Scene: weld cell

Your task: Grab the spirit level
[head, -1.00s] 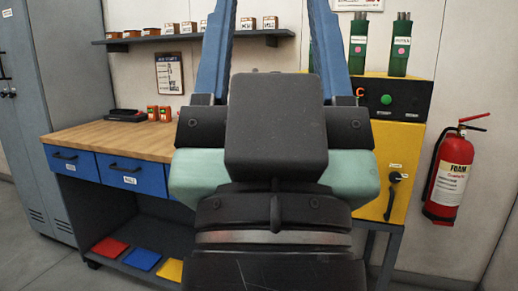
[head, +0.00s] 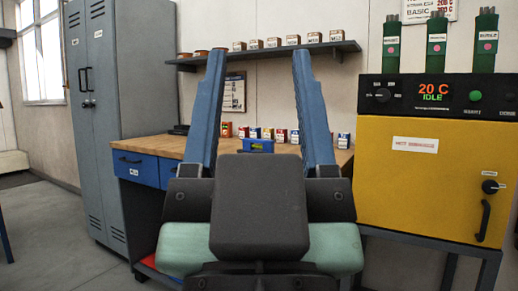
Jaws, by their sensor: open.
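I do not make out a spirit level in the head view. My gripper (head: 258,58) is open and empty. Its two blue fingers point up and away in the picture, wide apart, in front of the workbench and wall. The gripper's dark body hides much of the bench top (head: 165,146) and the space below it. A small blue thing with a yellow mark (head: 257,146) shows between the fingers at bench height; I cannot tell what it is.
A grey locker (head: 105,110) stands left of the bench. A yellow oven (head: 420,190) with a dark panel stands at right, green canisters (head: 437,45) on top. Small cartons (head: 281,135) line the bench's back. A wall shelf (head: 270,54) holds several boxes.

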